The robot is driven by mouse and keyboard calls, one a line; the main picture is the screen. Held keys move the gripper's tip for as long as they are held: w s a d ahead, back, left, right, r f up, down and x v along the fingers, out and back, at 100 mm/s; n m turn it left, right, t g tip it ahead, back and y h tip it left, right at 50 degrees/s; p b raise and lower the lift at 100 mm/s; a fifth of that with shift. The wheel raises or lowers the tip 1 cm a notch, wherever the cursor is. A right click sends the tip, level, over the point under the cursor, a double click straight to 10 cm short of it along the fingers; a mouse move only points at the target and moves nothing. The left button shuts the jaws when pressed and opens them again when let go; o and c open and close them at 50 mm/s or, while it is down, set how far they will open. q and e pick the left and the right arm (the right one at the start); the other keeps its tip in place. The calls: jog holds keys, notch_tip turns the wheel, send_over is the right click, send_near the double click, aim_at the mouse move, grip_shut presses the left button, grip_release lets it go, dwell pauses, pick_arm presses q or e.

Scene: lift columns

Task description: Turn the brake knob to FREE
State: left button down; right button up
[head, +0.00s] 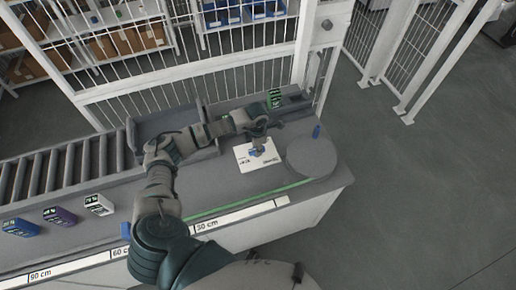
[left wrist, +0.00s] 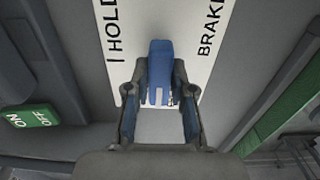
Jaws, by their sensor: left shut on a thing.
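The blue brake knob (left wrist: 160,68) stands on a white label plate (left wrist: 117,30) that reads "I HOLD" on one side and "BRAKE" on the other. In the left wrist view the knob lies between the two fingers of my left gripper (left wrist: 160,98), which is shut on it. In the head view my left gripper (head: 257,145) reaches down over the plate (head: 247,162), and the blue knob shows just under its fingertips. The FREE mark cannot be made out, and the gripper hides part of the plate. My right gripper is not in view.
A grey round disc (head: 312,157) sits right of the plate, with a small blue piece (head: 316,131) behind it. Rollers (head: 70,165) and several small boxes (head: 60,215) lie left; a wire fence stands behind.

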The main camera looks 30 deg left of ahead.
pick_arm(q)
jog(key=shift+a+f, duration=0.1)
jog(key=shift+a, duration=0.05)
jog(key=c, duration=1)
grip_release()
jog(key=shift+s, duration=0.1)
jog(key=shift+a, duration=0.1)
notch_tip(320, 180, up, 12)
jog(key=shift+f, duration=0.1)
